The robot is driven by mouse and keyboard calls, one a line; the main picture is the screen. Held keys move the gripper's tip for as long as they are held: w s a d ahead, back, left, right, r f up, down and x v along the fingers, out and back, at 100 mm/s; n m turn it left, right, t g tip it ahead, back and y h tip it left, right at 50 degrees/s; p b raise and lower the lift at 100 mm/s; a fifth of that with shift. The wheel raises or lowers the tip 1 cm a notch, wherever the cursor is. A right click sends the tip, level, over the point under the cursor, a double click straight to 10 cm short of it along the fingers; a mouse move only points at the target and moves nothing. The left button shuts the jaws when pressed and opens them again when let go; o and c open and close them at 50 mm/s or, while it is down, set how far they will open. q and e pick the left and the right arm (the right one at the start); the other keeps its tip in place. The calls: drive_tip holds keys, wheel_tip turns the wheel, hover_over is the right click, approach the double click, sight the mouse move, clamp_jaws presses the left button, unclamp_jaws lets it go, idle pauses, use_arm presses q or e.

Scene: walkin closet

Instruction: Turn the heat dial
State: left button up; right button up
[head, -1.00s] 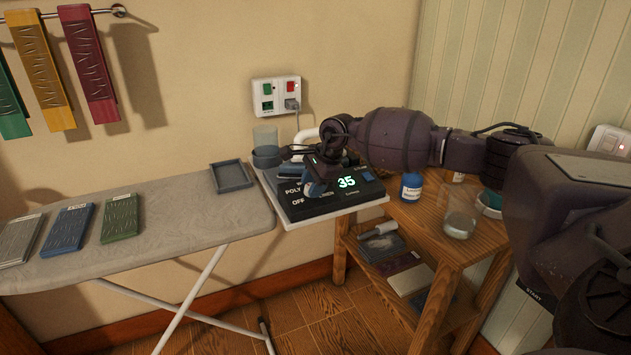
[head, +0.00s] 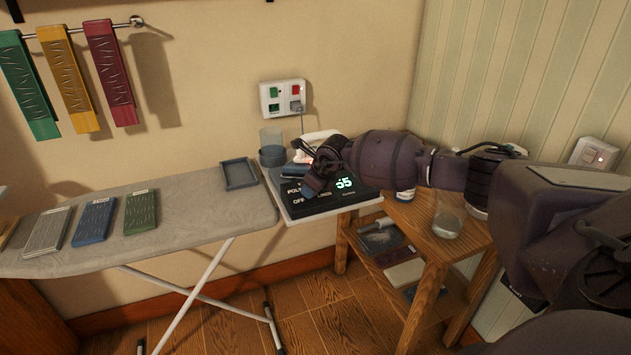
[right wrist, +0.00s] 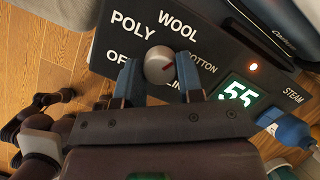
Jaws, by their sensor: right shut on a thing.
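The green display (right wrist: 239,94) reads 55. My right gripper (right wrist: 158,74) is shut on the dial, one blue finger on each side. In the head view my right gripper (head: 313,184) is over the panel and hides the dial. My left gripper is not in view.
An ironing board (head: 180,220) with several folded cloth-like slabs stands left of the panel. A grey tray (head: 239,174) and a clear cup (head: 271,140) are beside it. A wooden shelf table (head: 415,225) with a glass jar (head: 447,222) stands at right, under my arm.

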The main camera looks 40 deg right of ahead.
drive_tip(key=shift+r+m+p, duration=0.25)
drive_tip(key=shift+m+p, duration=0.4)
drive_tip(key=shift+m, duration=0.35)
drive_tip(key=shift+a+m+h+p, duration=0.1)
drive_tip(key=shift+m+h+p, duration=0.2)
drive_tip(key=shift+m+h, duration=0.15)
drive_tip(key=shift+f+m+h+p, duration=0.2)
drive_tip(key=shift+m+p, duration=0.45)
drive_tip(key=shift+m, duration=0.6)
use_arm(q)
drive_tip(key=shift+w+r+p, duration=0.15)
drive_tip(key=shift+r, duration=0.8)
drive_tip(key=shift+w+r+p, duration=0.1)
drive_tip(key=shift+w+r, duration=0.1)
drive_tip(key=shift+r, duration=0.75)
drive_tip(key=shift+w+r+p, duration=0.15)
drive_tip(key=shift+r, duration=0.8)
use_arm(e)
drive_tip(key=shift+f+m+h, duration=0.1)
drive_tip(key=shift+m+h, duration=0.25)
drive_tip(key=shift+m, duration=0.65)
drive_tip(key=o, duration=0.9)
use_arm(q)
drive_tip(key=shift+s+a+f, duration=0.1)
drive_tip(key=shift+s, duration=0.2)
